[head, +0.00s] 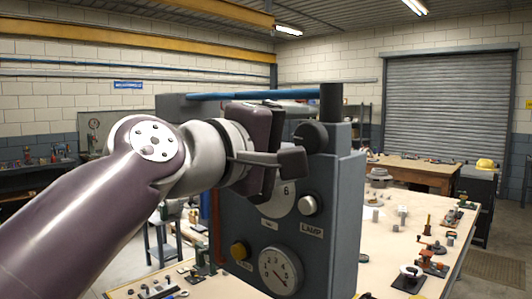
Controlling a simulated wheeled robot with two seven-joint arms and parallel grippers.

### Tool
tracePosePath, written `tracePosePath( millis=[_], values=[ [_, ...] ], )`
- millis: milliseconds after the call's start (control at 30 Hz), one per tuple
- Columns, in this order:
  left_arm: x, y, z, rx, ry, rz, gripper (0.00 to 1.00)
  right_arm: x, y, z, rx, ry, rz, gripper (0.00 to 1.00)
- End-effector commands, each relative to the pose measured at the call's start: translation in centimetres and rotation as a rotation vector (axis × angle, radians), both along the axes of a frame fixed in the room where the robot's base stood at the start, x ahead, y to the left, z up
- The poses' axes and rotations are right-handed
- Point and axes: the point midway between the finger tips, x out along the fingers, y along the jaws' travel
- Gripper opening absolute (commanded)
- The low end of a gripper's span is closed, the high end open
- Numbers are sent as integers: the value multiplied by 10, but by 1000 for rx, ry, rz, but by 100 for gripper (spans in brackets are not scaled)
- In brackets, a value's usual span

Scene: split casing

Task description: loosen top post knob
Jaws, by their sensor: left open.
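A dark round knob (310,137) sits at the upper front of the grey casing (345,205), just below a short black post (331,103). I take it for the top post knob. My left gripper (283,146) is in front of the casing's upper part, just left of the knob. It is open, and one finger block reaches close to the knob's lower edge. Whether it touches the knob I cannot tell. The other fingertip is not clear, and the gripper hides part of the casing's top and upper dial. My right gripper is not in view.
A blue bar (255,95) runs along the top. The light table (425,222) holds several small parts at right.

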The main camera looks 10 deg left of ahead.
Motion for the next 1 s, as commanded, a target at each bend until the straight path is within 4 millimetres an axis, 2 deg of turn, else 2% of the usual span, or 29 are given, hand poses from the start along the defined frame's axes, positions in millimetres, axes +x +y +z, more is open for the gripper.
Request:
tracePosePath(
  millis=[33,233,300,500,767,867,967,1000],
  values=[
    [-11,9,-6,-1,-5,4,76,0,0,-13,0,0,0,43],
    [-55,43,-6,-1,-4,9,76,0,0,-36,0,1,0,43],
    [-66,50,-4,-1,-3,8,76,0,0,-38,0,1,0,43],
    [-82,60,-1,0,-2,2,76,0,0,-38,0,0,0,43],
    [-83,60,0,0,-1,0,76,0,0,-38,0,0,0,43],
    [-78,65,2,56,-54,31,76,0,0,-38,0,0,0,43],
    [-43,90,-40,215,-40,144,76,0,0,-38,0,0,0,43],
    [-24,102,-69,291,-6,183,76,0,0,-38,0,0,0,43]
  ],
)
